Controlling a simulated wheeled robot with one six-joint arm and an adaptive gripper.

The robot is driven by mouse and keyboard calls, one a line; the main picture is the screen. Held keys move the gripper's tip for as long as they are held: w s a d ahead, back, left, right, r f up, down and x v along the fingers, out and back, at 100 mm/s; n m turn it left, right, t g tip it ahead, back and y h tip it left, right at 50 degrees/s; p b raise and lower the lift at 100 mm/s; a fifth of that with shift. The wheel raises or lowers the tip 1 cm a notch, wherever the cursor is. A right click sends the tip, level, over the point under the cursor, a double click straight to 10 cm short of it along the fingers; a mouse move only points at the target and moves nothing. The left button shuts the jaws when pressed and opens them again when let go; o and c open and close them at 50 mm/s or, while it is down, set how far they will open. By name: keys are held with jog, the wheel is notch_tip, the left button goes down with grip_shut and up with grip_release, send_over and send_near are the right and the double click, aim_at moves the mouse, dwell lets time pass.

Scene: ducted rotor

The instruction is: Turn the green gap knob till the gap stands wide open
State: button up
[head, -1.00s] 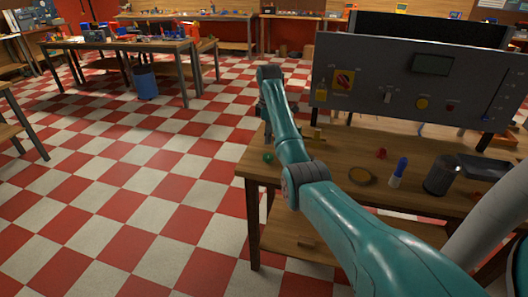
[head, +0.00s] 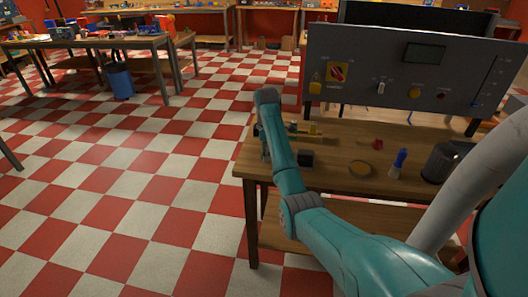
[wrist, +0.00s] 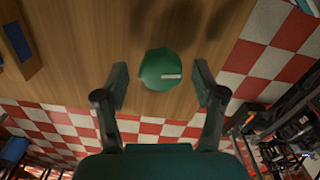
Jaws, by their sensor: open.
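The green knob (wrist: 161,70) is a round green piece with a short white mark on its face. In the wrist view it shows over the wooden bench top (wrist: 85,60). My gripper (wrist: 160,84) is open, with one finger on each side of the knob and clear space between each finger and it. I cannot tell how far the knob is below the fingertips. In the head view my arm hides the knob and most of my gripper. I cannot make out the gap that the knob sets.
A grey control panel (head: 400,75) stands at the back of the bench (head: 330,180). A small dark block (head: 305,158), a red piece (head: 376,144), a round disc (head: 360,169), a blue-topped item (head: 398,163) and a dark cylinder (head: 440,162) stand on the bench.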

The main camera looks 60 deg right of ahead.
jog(key=c, duration=1.1)
jog(key=shift+c, duration=0.2)
